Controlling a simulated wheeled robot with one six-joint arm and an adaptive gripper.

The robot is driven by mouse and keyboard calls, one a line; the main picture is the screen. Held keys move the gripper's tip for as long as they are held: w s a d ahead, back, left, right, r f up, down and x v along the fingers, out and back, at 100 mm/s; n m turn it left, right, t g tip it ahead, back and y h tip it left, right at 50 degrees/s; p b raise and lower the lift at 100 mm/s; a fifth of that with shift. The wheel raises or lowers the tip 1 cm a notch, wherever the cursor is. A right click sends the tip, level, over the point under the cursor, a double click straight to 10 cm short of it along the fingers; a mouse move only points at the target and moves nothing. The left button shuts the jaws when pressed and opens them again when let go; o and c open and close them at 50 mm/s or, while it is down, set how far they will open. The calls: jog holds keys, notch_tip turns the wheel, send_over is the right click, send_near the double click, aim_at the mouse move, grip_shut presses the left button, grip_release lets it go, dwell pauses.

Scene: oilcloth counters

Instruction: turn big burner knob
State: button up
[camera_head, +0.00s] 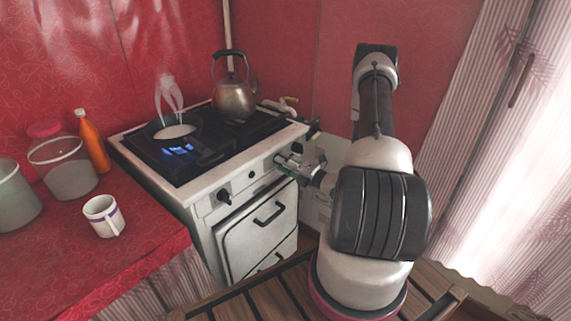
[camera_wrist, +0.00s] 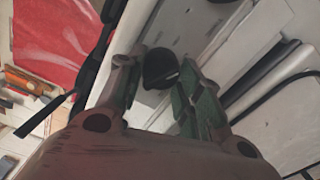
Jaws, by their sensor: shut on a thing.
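The white stove (camera_head: 262,228) stands at the middle of the head view, with black knobs on its front panel. One black knob (camera_head: 223,196) is bare at the left of the panel. My gripper (camera_head: 284,160) is at the right part of the panel, over the knob there, which it hides in the head view. In the wrist view a round black knob (camera_wrist: 160,68) sits between the two fingers of my gripper (camera_wrist: 155,85), and they are shut on it. A blue flame (camera_head: 180,149) burns on the stove top. I cannot tell the knob's turn angle.
A kettle (camera_head: 234,98) and a steaming pan (camera_head: 174,131) stand on the stove. A mug (camera_head: 103,216), an orange bottle (camera_head: 93,143) and a lidded jar (camera_head: 62,168) stand on the red counter (camera_head: 141,246) at left. Oven door handle (camera_head: 268,214) sticks out below the panel.

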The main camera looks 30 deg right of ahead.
jog(key=shift+m, duration=1.5)
jog(key=o, duration=1)
jog(key=v, duration=1.2)
